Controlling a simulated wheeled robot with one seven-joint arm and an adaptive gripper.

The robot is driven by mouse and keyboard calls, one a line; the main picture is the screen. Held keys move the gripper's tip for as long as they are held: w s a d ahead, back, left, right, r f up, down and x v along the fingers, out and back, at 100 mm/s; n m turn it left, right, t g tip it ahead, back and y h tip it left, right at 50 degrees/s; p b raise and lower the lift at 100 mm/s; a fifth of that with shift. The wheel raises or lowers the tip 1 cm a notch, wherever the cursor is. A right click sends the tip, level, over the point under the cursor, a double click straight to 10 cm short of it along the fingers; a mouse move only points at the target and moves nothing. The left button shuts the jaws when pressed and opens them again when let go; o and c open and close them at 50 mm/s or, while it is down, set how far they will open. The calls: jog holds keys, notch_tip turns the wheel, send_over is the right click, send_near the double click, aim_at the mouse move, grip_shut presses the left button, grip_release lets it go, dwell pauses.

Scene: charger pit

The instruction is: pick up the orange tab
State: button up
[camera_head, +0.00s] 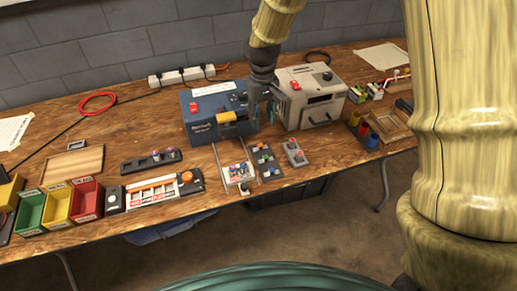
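The blue box (212,108) stands on the wooden bench and has a yellow-orange tab (226,117) on its upper front edge. An orange strip (154,183) lies along a flat grey-and-white device (152,193) at the front left, with a round orange knob (187,177) at its right end. I cannot tell for sure which of these is the orange tab. My gripper (262,112) hangs pointing down at the right side of the blue box, to the right of the yellow-orange tab and apart from it. Its fingers are small and dark, so their opening is unclear.
A beige box (310,97) stands close to the right of my gripper. Small trays with coloured parts (265,160) lie in front. Green, yellow and red bins (86,199) stand at left. A power strip (182,76) runs along the back.

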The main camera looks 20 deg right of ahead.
send_over(260, 145)
jog(key=f, duration=0.5)
jog(key=shift+w+d+f, duration=0.2)
jog(key=shift+w+f, duration=0.1)
jog(key=shift+w, duration=0.1)
jog(key=shift+s+a+f+p, duration=0.1)
jog(key=shift+s+f+p, duration=0.15)
jog(key=shift+f, duration=0.75)
jog(key=shift+s+f+p, duration=0.1)
jog(key=shift+f+p, duration=0.15)
jog(key=shift+f, duration=1.55)
jog(key=shift+c, duration=0.3)
jog(key=c, duration=0.7)
